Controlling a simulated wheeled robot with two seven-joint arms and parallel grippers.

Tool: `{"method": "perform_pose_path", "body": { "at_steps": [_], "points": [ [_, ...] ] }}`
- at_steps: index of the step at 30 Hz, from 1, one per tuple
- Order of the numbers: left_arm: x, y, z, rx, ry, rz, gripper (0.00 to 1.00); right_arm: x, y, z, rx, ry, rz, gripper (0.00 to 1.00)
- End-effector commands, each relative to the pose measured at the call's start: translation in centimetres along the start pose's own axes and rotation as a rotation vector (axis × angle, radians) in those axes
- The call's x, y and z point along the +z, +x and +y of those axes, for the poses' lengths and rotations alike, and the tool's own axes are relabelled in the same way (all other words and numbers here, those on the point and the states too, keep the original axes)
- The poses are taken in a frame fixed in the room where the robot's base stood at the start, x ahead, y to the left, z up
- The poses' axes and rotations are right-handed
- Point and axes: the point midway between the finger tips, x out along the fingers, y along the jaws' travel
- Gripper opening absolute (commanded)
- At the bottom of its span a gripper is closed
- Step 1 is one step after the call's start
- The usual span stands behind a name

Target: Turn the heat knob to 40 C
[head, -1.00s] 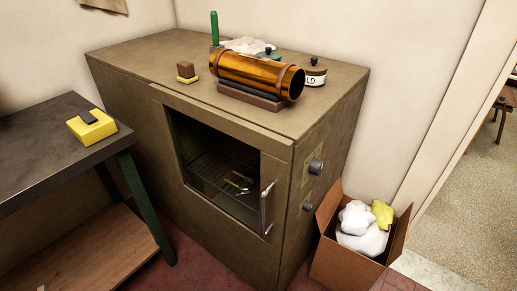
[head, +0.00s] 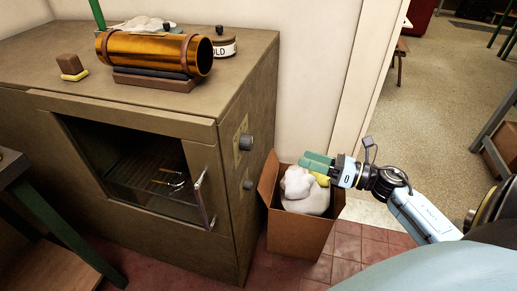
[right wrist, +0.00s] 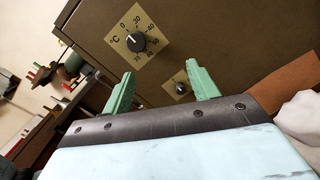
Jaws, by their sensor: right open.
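The heat knob (head: 246,142) is the upper dark knob on the oven's right side panel. In the right wrist view the heat knob (right wrist: 136,41) sits on a pale square dial plate marked °C. Its white pointer mark points toward the upper left of that view, near the 0; the exact reading is too small to tell. My right gripper (head: 318,162) is open and empty, apart from the panel, to the right of the knob and above the box. In the right wrist view its green fingers (right wrist: 160,83) are spread below the dial. My left gripper is not in view.
A smaller lower knob (right wrist: 181,88) is on the same panel. A cardboard box (head: 292,235) with white and yellow cloths stands on the floor beside the oven (head: 170,225). The oven door handle (head: 199,180) is at the front. An amber tube (head: 150,54) rests on top.

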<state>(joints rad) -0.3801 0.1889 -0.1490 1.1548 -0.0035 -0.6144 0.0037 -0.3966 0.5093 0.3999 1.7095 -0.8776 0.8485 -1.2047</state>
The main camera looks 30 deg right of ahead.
Motion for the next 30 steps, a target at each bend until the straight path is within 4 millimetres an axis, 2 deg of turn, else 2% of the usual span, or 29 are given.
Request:
{"method": "perform_pose_path", "body": {
  "at_steps": [3,8,11,24,30],
  "points": [
    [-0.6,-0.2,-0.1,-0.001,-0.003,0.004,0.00,1.6,0.1,2.4,0.090,-0.206,0.050,0.59],
    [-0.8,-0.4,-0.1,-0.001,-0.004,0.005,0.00,2.0,0.8,3.4,0.125,-0.288,0.070,0.59],
    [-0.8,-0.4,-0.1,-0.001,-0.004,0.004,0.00,1.9,2.1,3.6,0.126,-0.287,0.068,0.59],
    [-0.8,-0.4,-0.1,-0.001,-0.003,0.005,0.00,1.2,10.9,4.5,0.123,-0.281,0.065,0.59],
    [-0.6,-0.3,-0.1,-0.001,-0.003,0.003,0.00,1.0,12.9,4.7,0.121,-0.280,0.067,0.59]
  ]
}}
